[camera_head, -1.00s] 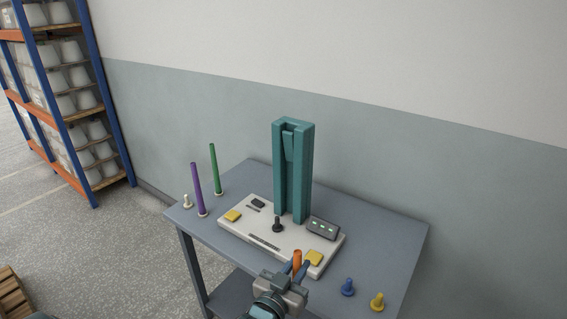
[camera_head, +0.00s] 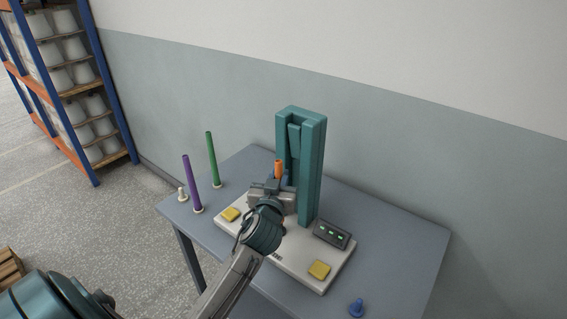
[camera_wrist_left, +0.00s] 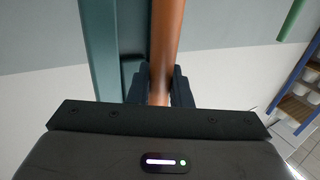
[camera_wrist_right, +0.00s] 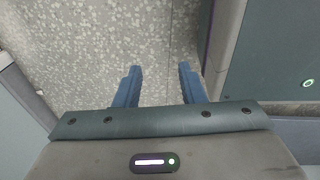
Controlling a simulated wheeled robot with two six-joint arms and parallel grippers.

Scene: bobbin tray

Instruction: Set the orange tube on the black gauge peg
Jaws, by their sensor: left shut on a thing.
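The orange tube (camera_head: 279,167) stands upright in my left gripper (camera_head: 277,183), in front of the teal gauge column (camera_head: 312,165). In the left wrist view the orange tube (camera_wrist_left: 166,50) runs between the dark fingers of the left gripper (camera_wrist_left: 162,88), which are shut on it. The black gauge peg is hidden behind my left gripper and wrist, so I cannot tell how the tube's lower end sits relative to it. My right gripper (camera_wrist_right: 158,85) is open and empty above the speckled floor in the right wrist view.
The white gauge base (camera_head: 290,262) carries yellow pads (camera_head: 319,270) and a dark display box (camera_head: 332,234). A purple tube (camera_head: 192,185) and a green tube (camera_head: 212,160) stand on pegs at the left, beside an empty cream peg (camera_head: 182,193). A blue peg (camera_head: 357,307) is at the front right.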

